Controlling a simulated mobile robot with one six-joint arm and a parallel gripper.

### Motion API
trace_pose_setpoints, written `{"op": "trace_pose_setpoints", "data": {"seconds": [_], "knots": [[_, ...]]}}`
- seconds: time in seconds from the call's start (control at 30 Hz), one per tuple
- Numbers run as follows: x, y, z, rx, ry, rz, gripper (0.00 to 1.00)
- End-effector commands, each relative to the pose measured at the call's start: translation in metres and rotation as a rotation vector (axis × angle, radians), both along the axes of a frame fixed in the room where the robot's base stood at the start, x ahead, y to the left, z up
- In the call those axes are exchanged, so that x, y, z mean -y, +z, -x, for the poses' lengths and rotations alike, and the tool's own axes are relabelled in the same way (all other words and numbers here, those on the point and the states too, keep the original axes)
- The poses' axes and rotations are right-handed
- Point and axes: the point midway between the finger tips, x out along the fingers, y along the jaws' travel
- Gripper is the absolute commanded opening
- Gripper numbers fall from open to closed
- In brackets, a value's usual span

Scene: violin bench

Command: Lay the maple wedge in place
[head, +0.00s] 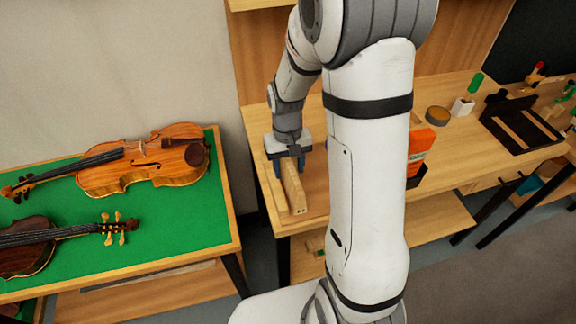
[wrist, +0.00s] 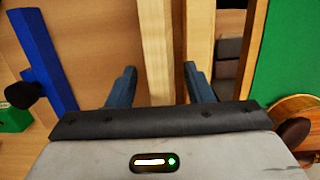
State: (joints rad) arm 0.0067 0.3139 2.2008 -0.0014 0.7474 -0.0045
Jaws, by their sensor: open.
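A long pale wooden bar (head: 292,188) lies on the bench near its left edge. It looks like the maple wedge, but I cannot be sure. Its near end shows small dark spots. My gripper (head: 289,164) is over the bar's far part, pointing down. In the wrist view my gripper (wrist: 160,72) is open, with one blue finger on each side of the bar (wrist: 155,45). A gap shows between the bar and the fingers. The place for the wedge cannot be made out; my arm hides part of the bench.
A blue clamp bar (wrist: 45,60) with a black knob lies left of my gripper. Left of the bench, a green-topped table (head: 180,228) holds two violins (head: 145,162). An orange box (head: 420,150), a round tin (head: 438,115) and a dark tray (head: 522,125) stand to the right.

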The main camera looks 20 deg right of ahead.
Motion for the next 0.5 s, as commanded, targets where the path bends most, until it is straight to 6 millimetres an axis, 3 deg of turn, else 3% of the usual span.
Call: {"op": "trace_pose_setpoints", "data": {"seconds": [0.23, 0.5], "knots": [[0.000, 0.011, -0.002, 0.003, 0.001, 0.000, 0.47], [-0.001, 0.066, -0.008, 0.005, 0.001, 0.000, 0.47]]}}
